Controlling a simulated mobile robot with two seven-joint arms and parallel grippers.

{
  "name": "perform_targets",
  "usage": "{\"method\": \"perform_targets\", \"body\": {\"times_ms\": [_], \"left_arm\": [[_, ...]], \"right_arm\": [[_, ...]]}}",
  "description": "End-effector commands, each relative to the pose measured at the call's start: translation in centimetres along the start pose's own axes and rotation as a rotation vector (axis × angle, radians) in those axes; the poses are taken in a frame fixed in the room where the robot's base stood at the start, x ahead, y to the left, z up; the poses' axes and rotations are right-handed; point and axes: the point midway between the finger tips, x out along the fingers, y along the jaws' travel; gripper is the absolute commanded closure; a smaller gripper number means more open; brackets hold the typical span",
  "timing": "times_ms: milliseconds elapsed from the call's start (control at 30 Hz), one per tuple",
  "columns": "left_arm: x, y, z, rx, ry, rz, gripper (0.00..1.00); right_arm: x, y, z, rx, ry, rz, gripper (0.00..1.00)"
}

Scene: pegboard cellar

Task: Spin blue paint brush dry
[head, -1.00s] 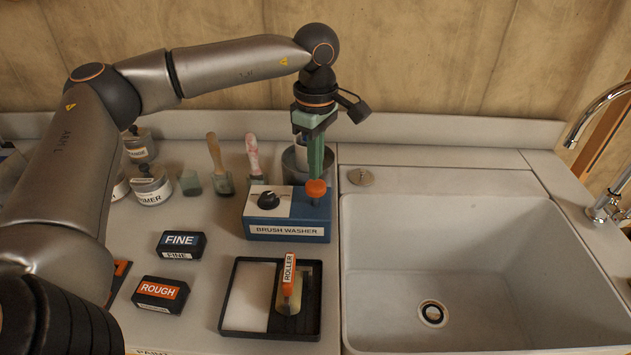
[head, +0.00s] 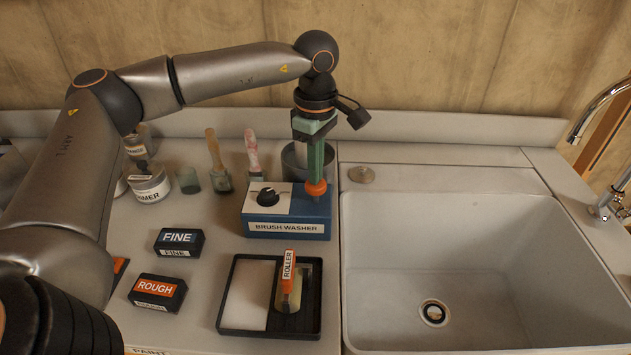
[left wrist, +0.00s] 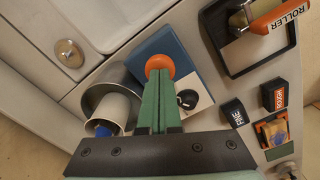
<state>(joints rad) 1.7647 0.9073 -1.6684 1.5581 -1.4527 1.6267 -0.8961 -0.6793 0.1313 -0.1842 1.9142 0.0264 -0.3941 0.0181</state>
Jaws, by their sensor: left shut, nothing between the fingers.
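The brush washer (head: 287,228) is a blue box with a black dial (head: 268,196) and an orange knob (head: 316,188) on top. My left gripper (head: 316,180) points straight down with its green fingers shut and empty, the tips at the orange knob. In the left wrist view the tips meet the near edge of the knob (left wrist: 159,63); I cannot tell how hard they press. A grey pot (head: 292,160) stands behind the washer. The left wrist view shows a white cylinder (left wrist: 112,109) in it, with a bit of blue at its end. No whole blue brush is visible. My right gripper is out of view.
Two brushes with wooden (head: 214,150) and pinkish (head: 251,148) handles stand left of the pot. FINE (head: 180,242) and ROUGH (head: 158,292) blocks and a roller tray (head: 228,318) lie in front. An empty sink (head: 460,255) is at right.

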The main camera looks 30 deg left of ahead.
Motion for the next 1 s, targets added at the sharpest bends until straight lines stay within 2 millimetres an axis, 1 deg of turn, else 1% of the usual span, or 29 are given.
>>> {"method": "perform_targets", "body": {"times_ms": [33,400,633,900,1000], "left_arm": [[0.6,0.0,0.0,0.0,0.0,-0.002,1.0],[2.9,-0.1,0.0,0.0,0.001,-0.003,1.0],[1.9,-0.1,0.0,0.0,0.0,-0.003,1.0],[-0.3,-0.1,0.0,0.0,0.0,-0.003,1.0],[-0.8,0.0,0.0,0.0,0.0,-0.003,1.0]], "right_arm": [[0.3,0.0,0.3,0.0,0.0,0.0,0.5],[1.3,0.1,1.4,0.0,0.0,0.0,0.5],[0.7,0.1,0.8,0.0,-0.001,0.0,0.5],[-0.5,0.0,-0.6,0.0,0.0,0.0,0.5],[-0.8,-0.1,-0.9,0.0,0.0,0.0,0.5]]}}
